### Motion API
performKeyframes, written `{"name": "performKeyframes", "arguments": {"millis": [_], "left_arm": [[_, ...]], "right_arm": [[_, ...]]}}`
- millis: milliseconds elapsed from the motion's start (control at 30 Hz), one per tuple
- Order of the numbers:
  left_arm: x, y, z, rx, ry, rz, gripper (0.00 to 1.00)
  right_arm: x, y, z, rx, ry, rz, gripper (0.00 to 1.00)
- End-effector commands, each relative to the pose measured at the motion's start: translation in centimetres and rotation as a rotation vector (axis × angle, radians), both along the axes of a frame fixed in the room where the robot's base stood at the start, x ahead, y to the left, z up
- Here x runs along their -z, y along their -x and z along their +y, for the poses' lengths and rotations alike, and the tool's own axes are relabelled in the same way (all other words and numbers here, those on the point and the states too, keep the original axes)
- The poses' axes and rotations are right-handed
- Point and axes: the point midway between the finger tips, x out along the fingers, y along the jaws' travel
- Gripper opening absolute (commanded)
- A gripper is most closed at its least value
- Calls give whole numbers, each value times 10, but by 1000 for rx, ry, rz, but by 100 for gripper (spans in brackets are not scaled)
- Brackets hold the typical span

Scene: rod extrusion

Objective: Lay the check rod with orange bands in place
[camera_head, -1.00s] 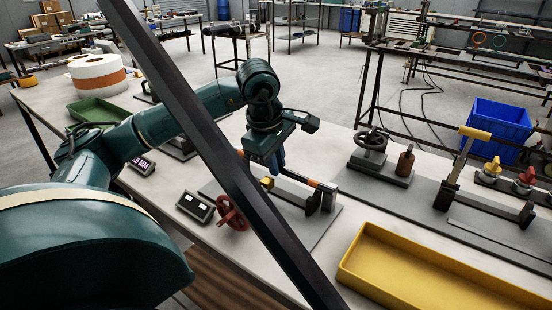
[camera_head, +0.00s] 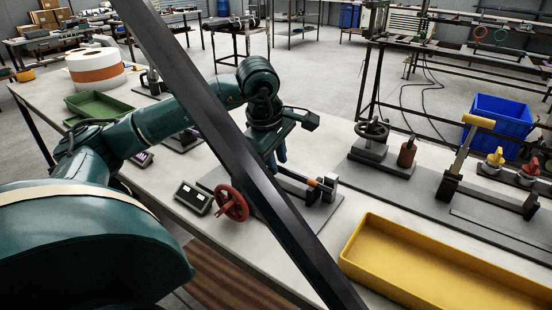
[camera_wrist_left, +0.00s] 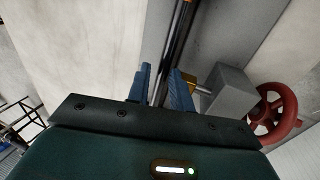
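The check rod with orange bands (camera_head: 315,183) lies low along the grey fixture with the red handwheel (camera_head: 231,203); its right end is level with the small grey end block (camera_head: 330,188). In the left wrist view the dark rod (camera_wrist_left: 172,50) runs up between my blue fingers, one orange band near the top edge. My left gripper (camera_head: 280,152) is over the fixture. Its fingers (camera_wrist_left: 160,80) stand either side of the rod, apart, with a narrow gap showing on the left. The rod's other end is hidden in the head view. My right gripper is out of view.
A dark diagonal bar crosses the head view and hides part of the fixture. A small display box (camera_head: 193,197) stands left of the handwheel. A yellow tray (camera_head: 350,262) is at front right, a second fixture (camera_head: 448,185) behind it. Green trays (camera_head: 97,104) are at left.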

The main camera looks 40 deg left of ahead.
Motion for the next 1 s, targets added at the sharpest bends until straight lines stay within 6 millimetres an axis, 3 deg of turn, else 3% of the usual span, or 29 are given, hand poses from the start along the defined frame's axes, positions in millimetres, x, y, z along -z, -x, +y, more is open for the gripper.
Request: {"name": "performKeyframes", "arguments": {"millis": [100,600,767,1000], "left_arm": [[2,2,-1,2,-1,13,38],[1,5,-2,6,0,24,38],[-23,10,-2,6,-1,13,38],[-79,21,-3,4,-1,1,38]], "right_arm": [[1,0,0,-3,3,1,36],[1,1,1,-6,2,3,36],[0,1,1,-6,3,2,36],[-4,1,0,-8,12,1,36]]}}
